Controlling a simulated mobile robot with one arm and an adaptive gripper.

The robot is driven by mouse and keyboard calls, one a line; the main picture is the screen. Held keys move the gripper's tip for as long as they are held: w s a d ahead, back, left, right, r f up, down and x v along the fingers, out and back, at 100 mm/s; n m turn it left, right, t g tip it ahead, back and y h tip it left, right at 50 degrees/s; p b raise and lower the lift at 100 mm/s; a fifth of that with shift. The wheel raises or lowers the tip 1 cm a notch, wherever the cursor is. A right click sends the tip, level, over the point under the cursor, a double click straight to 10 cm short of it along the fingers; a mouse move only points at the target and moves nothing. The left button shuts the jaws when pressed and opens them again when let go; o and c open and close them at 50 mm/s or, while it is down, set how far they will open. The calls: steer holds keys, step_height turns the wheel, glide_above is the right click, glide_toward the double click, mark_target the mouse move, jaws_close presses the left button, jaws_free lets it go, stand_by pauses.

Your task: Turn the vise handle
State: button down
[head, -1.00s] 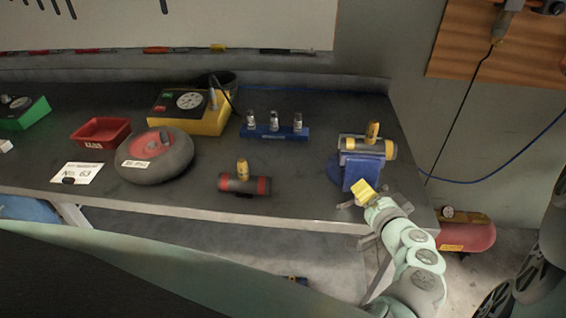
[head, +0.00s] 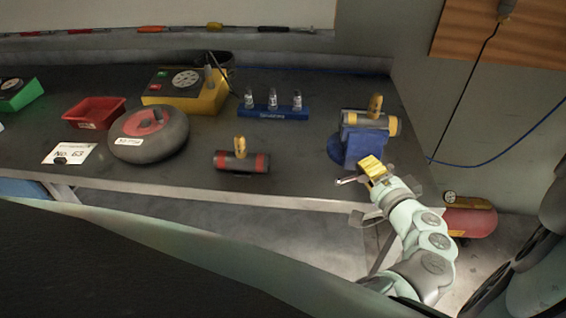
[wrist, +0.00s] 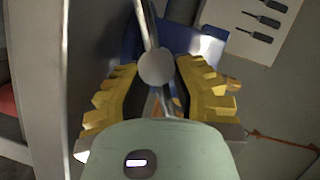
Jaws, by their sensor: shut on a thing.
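The blue vise (head: 362,148) stands on the right end of the bench. A grey cylinder with yellow ends (head: 369,122) sits at its top. My gripper (head: 371,168) is at the front of the vise, over the bench's front edge. In the wrist view, the yellow-padded fingers of my gripper (wrist: 156,75) are on both sides of the vise handle's round hub (wrist: 155,67) and shut on the handle. The metal handle bar (wrist: 146,25) runs lengthwise between the fingers. In the head view, its end (head: 347,180) sticks out left of my gripper.
A black-and-red cylinder (head: 228,162), a wheel (head: 172,140), a blue vial rack (head: 270,111), a yellow box (head: 205,98) and a red bin (head: 90,115) stand on the bench left of the vise. A red tank (head: 470,221) is below at right.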

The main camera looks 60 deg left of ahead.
steer(key=shift+f+m+y+b, duration=0.3)
steer(key=shift+m+y+b, duration=0.2)
steer(key=shift+m+b, duration=0.3)
stand_by(1.1)
steer(key=c, duration=0.7)
jaws_free()
steer(key=shift+r, duration=0.15)
steer(key=v, duration=1.2)
steer(key=shift+w, duration=0.1)
